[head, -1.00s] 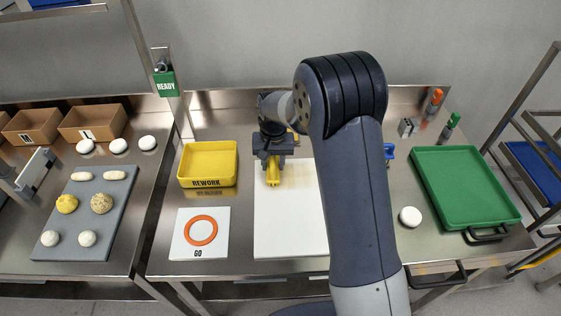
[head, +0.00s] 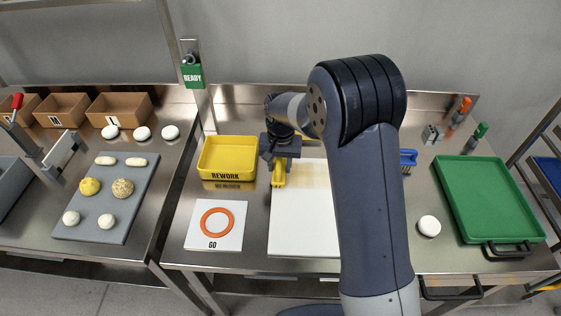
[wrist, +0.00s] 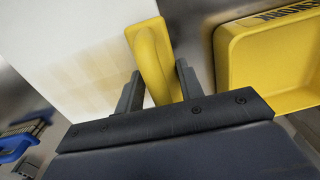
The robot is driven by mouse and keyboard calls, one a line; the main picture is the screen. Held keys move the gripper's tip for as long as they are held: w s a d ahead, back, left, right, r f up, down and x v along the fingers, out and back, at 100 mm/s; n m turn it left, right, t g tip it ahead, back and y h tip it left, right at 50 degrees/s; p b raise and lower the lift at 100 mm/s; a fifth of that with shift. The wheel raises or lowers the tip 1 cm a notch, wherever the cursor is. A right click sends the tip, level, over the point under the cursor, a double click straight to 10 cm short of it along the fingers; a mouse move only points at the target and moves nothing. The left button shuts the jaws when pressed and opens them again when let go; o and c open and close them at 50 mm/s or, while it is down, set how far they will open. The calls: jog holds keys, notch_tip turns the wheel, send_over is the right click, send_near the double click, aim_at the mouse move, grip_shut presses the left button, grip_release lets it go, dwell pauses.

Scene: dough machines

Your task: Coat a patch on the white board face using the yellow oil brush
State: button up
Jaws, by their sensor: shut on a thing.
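The yellow oil brush (head: 278,180) is held in my gripper (head: 280,158), over the upper left part of the white board (head: 300,225). In the wrist view, my gripper (wrist: 158,84) has one finger on each side of the yellow brush (wrist: 147,45). The white board (wrist: 60,35) lies beyond it, with a pale yellow, streaky coated patch (wrist: 85,95) running from the brush toward the left. The brush's bristles are hidden, so I cannot tell whether they touch the board. My arm hides the board's right side in the head view.
The yellow REWORK tray (head: 207,172) stands close left of the board. The GO card (head: 236,240) lies in front of it. The grey wall stands behind.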

aim_at(280, 167)
jog(key=shift+d+f+b, duration=0.1)
jog(key=shift+d+b, duration=0.2)
jog(key=shift+d, duration=2.35)
jog(key=shift+d+r, duration=0.15)
jog(key=shift+d, duration=1.3)
jog(key=shift+d+r, duration=0.1)
jog(key=shift+d, duration=1.35)
jog(key=shift+d+f+b, duration=0.2)
jog(key=shift+d+b, duration=0.1)
jog(key=shift+d, duration=3.3)
jog(key=shift+s, duration=0.8)
jog(key=shift+w+a+r, duration=0.1)
jog(key=shift+a+r, duration=0.05)
jog(key=shift+a, duration=9.05)
jog(key=shift+s+d, duration=0.1)
jog(key=shift+s, duration=0.75)
jog(key=shift+d+b, duration=0.3)
jog(key=shift+d, duration=5.3)
